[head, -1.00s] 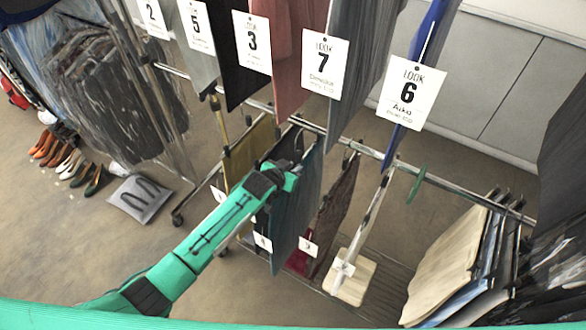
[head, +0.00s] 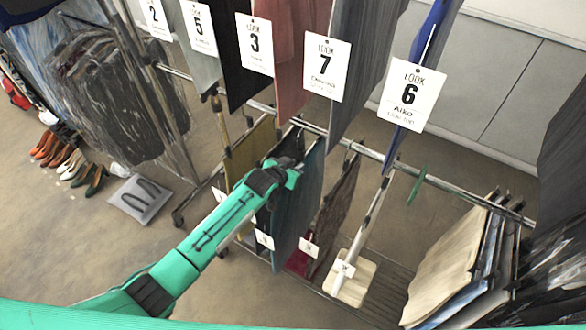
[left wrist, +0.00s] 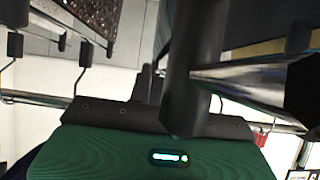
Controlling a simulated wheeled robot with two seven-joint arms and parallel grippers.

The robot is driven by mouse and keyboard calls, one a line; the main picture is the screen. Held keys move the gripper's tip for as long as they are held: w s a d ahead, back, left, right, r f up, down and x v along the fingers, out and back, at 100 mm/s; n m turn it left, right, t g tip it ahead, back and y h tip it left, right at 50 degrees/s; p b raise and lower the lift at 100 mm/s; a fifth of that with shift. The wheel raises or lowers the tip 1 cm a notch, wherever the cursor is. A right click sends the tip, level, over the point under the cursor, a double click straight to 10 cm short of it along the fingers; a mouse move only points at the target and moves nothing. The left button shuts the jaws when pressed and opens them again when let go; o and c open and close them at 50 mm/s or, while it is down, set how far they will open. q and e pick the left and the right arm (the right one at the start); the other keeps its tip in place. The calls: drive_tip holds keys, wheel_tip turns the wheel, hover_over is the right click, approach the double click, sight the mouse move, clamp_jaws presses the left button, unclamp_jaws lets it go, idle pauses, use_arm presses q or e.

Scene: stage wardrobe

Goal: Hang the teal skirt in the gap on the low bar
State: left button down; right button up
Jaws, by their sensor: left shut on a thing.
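The teal skirt (head: 298,215) hangs dark and flat beneath the low bar (head: 365,151) in the head view, between an olive garment (head: 245,155) and a brown one (head: 337,207). My left gripper (head: 287,172) is at the skirt's top edge, just below the bar. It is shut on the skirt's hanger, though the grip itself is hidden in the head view. The left wrist view shows a dark finger (left wrist: 187,80) close up; the hanger is not clear there. My right gripper is not in view.
Long garments with look-number cards (head: 327,67) hang from above, close over the low bar. A white post with a cream base (head: 350,282) stands right of the brown garment. Beige and blue garments (head: 450,255) crowd the bar's right end. Shoes (head: 70,165) stand on the left floor.

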sight(305, 159)
use_arm(q)
drive_tip(key=shift+w+d+b, duration=0.35)
drive_tip(key=shift+w+b, duration=0.05)
drive_tip(key=shift+w, duration=0.2)
drive_tip(key=shift+w+d+b, duration=0.3)
drive_tip(key=shift+w+b, duration=0.05)
drive_tip(key=shift+w, duration=0.2)
drive_tip(key=shift+w+d+b, duration=0.5)
drive_tip(key=shift+w+b, duration=0.15)
drive_tip(key=shift+w, duration=0.15)
drive_tip(key=shift+w+d+b, duration=0.45)
drive_tip(key=shift+w+b, duration=0.2)
drive_tip(key=shift+w, duration=0.15)
drive_tip(key=shift+r, duration=0.1)
drive_tip(key=shift+w, duration=0.1)
drive_tip(key=shift+f, duration=0.5)
drive_tip(key=shift+f+b, duration=1.2)
drive_tip(key=shift+f, duration=0.15)
